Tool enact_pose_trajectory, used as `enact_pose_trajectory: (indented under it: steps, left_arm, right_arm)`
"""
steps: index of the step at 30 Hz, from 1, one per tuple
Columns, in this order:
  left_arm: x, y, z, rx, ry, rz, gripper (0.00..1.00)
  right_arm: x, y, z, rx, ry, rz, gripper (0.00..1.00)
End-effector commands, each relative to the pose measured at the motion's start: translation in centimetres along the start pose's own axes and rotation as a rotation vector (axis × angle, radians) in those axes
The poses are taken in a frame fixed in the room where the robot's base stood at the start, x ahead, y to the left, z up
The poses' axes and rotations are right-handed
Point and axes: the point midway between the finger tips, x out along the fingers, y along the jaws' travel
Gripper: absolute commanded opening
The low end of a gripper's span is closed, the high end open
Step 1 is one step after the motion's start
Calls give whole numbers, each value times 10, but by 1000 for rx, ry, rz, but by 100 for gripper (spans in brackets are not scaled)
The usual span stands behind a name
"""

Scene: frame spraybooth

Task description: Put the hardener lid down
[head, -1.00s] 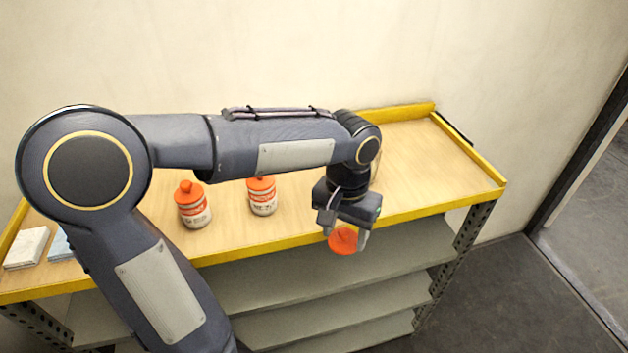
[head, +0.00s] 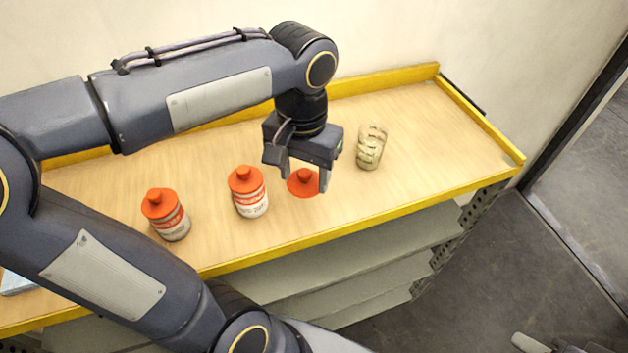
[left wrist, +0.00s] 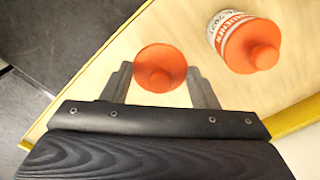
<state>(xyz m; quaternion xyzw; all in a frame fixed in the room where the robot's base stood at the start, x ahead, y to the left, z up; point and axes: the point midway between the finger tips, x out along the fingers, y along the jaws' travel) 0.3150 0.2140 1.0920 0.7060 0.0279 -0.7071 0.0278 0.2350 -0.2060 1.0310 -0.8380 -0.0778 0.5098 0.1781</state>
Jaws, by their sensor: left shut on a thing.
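The orange hardener lid (head: 304,183), a round disc with a small knob, is between the fingers of my left gripper (head: 305,182). In the left wrist view the lid (left wrist: 161,70) sits between the two fingertips, knob showing. My left gripper is shut on it, over the bench's wooden top (head: 420,150). I cannot tell whether the lid touches the wood. Two white-and-orange containers with orange knobbed tops stand upright to its left, a nearer one (head: 250,200) and a farther-left one (head: 172,222). My right gripper is not clearly in view.
A clear cup (head: 371,147) with markings stands just right of my left gripper. A yellow rim (head: 350,200) edges the bench, with grey shelves (head: 390,265) below. The right part of the top is clear. One container (left wrist: 235,35) is close by in the wrist view.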

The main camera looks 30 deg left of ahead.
Motion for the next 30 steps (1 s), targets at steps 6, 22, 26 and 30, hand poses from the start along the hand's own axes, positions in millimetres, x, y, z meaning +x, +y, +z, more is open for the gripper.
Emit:
enact_pose_trajectory:
  steps: [6,22,26,30]
  left_arm:
    - [32,1,-25,1,-3,-1,33]
    - [78,1,-38,0,1,1,33]
    - [77,1,-38,0,1,1,33]
    - [80,1,-38,0,1,1,33]
  right_arm:
    - [0,0,0,0,0,0,36]
    - [1,0,0,0,0,0,36]
    - [1,0,0,0,0,0,36]
    - [3,1,2,0,0,0,36]
